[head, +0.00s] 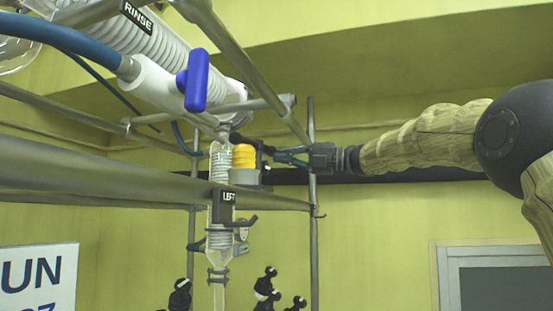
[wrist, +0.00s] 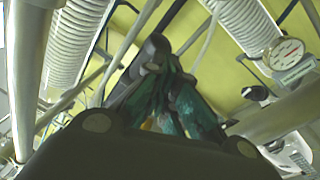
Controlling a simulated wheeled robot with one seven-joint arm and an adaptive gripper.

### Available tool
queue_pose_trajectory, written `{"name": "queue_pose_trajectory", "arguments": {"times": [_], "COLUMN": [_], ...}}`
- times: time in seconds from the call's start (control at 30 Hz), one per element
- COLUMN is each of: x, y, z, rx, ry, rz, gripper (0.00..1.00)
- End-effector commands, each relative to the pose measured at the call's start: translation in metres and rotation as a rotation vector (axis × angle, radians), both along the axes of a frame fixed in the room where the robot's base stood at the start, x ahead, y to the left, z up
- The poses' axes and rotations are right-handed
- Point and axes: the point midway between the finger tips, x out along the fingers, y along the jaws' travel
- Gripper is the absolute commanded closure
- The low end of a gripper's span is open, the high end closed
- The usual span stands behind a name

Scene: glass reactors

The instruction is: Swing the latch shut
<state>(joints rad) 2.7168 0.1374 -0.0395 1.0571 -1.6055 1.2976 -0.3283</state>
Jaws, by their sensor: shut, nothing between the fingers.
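I cannot clearly make out which part is the latch.
A blue valve handle (head: 195,80) hangs below the RINSE condenser (head: 165,50). Grey rails and posts (head: 314,220) surround the glassware closely. Several black-capped fittings (head: 268,283) stand below. A round gauge (wrist: 287,53) is at right in the wrist view.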

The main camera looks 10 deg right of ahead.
Motion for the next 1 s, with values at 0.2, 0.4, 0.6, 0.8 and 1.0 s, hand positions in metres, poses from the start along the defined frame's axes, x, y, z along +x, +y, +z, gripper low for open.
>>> {"name": "queue_pose_trajectory", "arguments": {"times": [0.2,0.4,0.6,0.8,1.0], "x": [0.009,0.013,0.014,0.014,0.014], "y": [0.002,0.005,0.006,0.006,0.006], "z": [0.0,0.0,0.001,0.001,0.001], "rx": [-0.001,0.0,0.001,0.0,0.0], "ry": [0.001,0.0,0.0,0.0,0.0], "rz": [-0.002,0.0,0.0,0.001,0.001], "gripper": [1.0,1.0,1.0,1.0,1.0]}}
